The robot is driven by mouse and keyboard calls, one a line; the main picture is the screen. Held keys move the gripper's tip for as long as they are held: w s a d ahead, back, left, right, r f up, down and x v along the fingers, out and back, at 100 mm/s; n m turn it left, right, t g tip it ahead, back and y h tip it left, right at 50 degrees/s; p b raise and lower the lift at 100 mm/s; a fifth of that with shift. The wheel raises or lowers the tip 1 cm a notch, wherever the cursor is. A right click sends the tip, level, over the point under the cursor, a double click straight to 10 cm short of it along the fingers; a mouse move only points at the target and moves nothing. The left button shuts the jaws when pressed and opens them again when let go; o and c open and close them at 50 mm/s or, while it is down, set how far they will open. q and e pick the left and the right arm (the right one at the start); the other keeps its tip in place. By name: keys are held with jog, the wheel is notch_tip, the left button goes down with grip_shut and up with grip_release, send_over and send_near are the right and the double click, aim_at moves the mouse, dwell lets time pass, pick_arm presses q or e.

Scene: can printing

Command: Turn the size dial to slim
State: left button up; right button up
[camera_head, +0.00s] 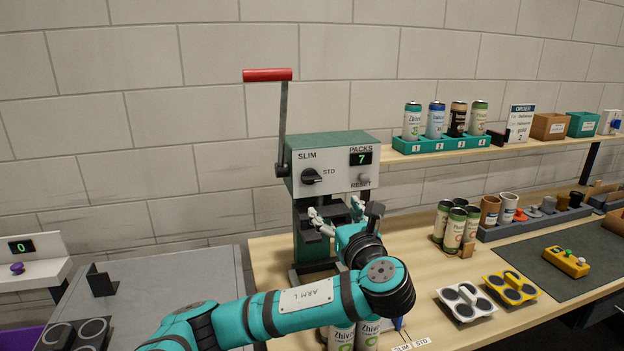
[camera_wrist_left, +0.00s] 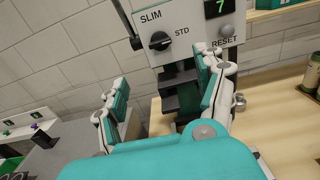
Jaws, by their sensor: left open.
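The size dial (camera_head: 311,176) is a black knob on the grey front plate of the green machine (camera_head: 335,145). SLIM is printed above it and STD to its right. In the wrist view the dial (camera_wrist_left: 160,41) has its bar lying roughly level, in line with STD; which end is the pointer is hard to tell. My left gripper (camera_head: 335,212) is open and empty in front of the machine, below the dial. In the wrist view its two fingers stand wide apart (camera_wrist_left: 162,88), with the dial beyond and above them, not touched. My right gripper is out of view.
A lever with a red handle (camera_head: 267,75) rises at the machine's left. A display reads 7, with a RESET button (camera_head: 364,180) below it. Cans (camera_head: 369,334) stand partly behind my left arm. A shelf with several cans (camera_head: 435,121) is at the right.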

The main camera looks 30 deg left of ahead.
pick_arm(q)
jog(key=p, duration=0.1)
send_near(313, 181)
jog(key=p+x, duration=0.2)
jog(key=x, duration=0.6)
jog(key=shift+r, duration=0.1)
jog(key=shift+w+a+p, duration=0.3)
jog(key=shift+a, duration=0.1)
jog(key=shift+d, duration=0.1)
jog(key=shift+c, duration=1.1)
jog(key=c, duration=0.9)
jog(key=shift+c, duration=0.2)
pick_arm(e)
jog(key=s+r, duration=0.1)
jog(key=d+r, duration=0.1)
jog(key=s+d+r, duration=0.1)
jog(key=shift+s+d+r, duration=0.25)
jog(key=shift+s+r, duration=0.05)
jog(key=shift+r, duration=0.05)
